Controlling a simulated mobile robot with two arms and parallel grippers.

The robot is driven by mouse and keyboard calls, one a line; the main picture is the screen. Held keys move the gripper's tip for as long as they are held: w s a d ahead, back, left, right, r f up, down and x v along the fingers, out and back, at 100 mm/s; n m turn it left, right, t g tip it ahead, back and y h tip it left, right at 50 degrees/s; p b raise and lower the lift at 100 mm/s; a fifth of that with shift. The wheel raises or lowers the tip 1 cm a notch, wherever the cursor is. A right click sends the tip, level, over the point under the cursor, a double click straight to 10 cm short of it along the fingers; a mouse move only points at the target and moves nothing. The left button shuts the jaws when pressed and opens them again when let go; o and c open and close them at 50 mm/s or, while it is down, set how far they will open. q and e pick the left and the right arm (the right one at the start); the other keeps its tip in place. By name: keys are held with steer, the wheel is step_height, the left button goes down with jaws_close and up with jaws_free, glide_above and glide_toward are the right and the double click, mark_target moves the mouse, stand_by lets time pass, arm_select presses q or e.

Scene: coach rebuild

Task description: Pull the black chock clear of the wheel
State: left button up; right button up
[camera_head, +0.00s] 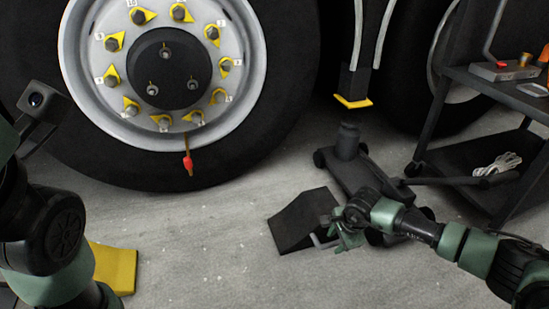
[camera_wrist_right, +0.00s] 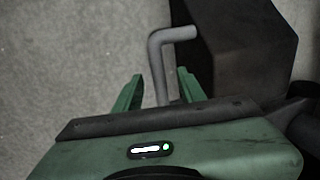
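The black chock (camera_head: 299,219), a dark wedge, lies on the grey floor below and right of the big wheel (camera_head: 98,163). Bare floor shows between it and the tyre in the head view. Its grey bent handle (camera_wrist_right: 157,65) sticks out on the side by my right gripper (camera_head: 345,236). In the right wrist view the chock (camera_wrist_right: 243,50) is at the upper right, and the handle stands between the two parted green fingers of my right gripper (camera_wrist_right: 158,90), with gaps on both sides. My left arm shows at the left; its fingers are not visible.
A dark floor jack (camera_head: 350,165) stands just behind my right gripper, under a yellow-tipped post (camera_head: 353,101). A black cart (camera_head: 500,95) with tools is at the right. A yellow block (camera_head: 115,268) is partly hidden by my left arm. The middle floor is clear.

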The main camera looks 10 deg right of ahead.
steer(key=shift+p+v, duration=2.1)
steer(key=shift+v, duration=0.3)
